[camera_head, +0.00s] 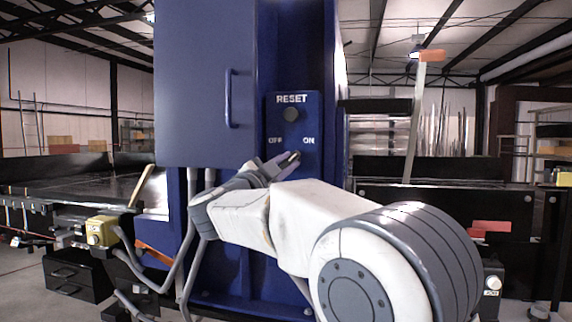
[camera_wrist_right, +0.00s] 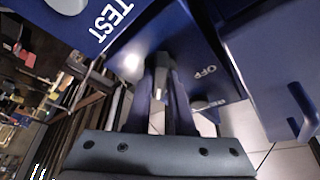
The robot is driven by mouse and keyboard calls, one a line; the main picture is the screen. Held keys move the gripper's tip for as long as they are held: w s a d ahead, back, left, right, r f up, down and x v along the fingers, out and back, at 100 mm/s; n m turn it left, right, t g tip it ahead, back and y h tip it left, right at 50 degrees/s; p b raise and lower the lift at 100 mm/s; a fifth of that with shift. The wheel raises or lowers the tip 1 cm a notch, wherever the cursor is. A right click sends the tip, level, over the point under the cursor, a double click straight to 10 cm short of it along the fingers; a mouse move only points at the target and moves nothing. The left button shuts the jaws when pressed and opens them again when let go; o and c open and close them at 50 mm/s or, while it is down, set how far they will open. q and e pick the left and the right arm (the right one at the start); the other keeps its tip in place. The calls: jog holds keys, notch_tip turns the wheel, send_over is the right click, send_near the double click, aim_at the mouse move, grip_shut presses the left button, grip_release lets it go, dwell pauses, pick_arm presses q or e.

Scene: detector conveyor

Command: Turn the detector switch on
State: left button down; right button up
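The detector switch (camera_wrist_right: 161,62) is a small dark knob with a pale mark, on the blue panel (camera_head: 272,112) below the RESET button (camera_head: 291,114). The OFF label is left of it and the ON label right of it. My right gripper (camera_head: 291,160) reaches the panel just below these labels, its fingers hiding most of the switch in the head view. In the right wrist view my right gripper (camera_wrist_right: 161,85) has its fingers close together, one on each side of the switch, apparently shut on it. Which label the switch points to is unclear. My left gripper is out of view.
The blue detector cabinet (camera_head: 204,80) with a vertical handle (camera_head: 230,98) stands left of the panel. A conveyor (camera_head: 85,188) runs on the left. A yellow button box (camera_head: 101,232) and grey cables are at lower left. Black rails stand on the right.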

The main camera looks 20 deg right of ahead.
jog(key=o, duration=0.4)
jog(key=shift+c, duration=0.2)
jog(key=shift+a, duration=0.1)
jog(key=b+v, duration=0.3)
jog(key=v, duration=0.7)
jog(key=shift+s, duration=0.15)
